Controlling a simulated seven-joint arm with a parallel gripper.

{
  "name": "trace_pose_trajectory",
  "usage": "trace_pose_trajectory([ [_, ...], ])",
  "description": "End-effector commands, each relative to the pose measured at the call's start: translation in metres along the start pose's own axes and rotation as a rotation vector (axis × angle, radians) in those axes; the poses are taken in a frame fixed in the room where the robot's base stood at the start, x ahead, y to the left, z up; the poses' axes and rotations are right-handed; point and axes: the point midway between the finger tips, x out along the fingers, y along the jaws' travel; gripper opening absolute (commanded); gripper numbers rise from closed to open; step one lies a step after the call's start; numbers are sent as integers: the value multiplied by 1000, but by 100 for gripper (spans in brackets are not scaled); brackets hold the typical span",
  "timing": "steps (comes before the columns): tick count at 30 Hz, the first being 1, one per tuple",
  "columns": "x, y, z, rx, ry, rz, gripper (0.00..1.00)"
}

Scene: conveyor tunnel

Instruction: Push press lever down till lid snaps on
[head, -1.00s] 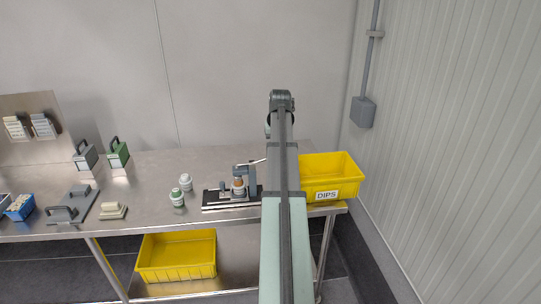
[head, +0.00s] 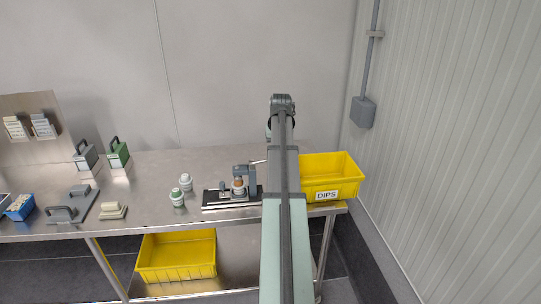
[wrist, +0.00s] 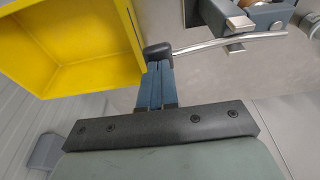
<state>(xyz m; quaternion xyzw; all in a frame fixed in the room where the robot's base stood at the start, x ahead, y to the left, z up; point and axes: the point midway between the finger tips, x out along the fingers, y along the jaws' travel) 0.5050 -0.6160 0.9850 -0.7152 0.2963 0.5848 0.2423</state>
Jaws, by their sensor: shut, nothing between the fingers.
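The lever press (head: 251,178) stands on a dark base on the steel table, left of my arm in the head view. A small jar with a brownish top (head: 239,183) sits in it; whether its lid is seated cannot be seen. In the wrist view the press lever (wrist: 225,41) is a thin silver rod ending in a black knob (wrist: 157,51). My gripper (wrist: 157,68) is shut and empty, with its fingertips at the knob, seemingly touching it. My arm hides the gripper and the knob in the head view.
A yellow bin labelled DIPS (head: 333,190) stands right of the press, close to the knob. Two jars, one green-lidded (head: 177,197) and one white (head: 186,182), stand left of the press. Another yellow bin (head: 177,256) is below the table.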

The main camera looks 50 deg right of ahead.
Motion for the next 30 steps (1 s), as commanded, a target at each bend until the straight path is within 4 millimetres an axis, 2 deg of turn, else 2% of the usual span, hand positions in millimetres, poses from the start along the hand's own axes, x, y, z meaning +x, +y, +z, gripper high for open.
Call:
trace_pose_trajectory([
  [30,9,3,2,0,0,0,0],
])
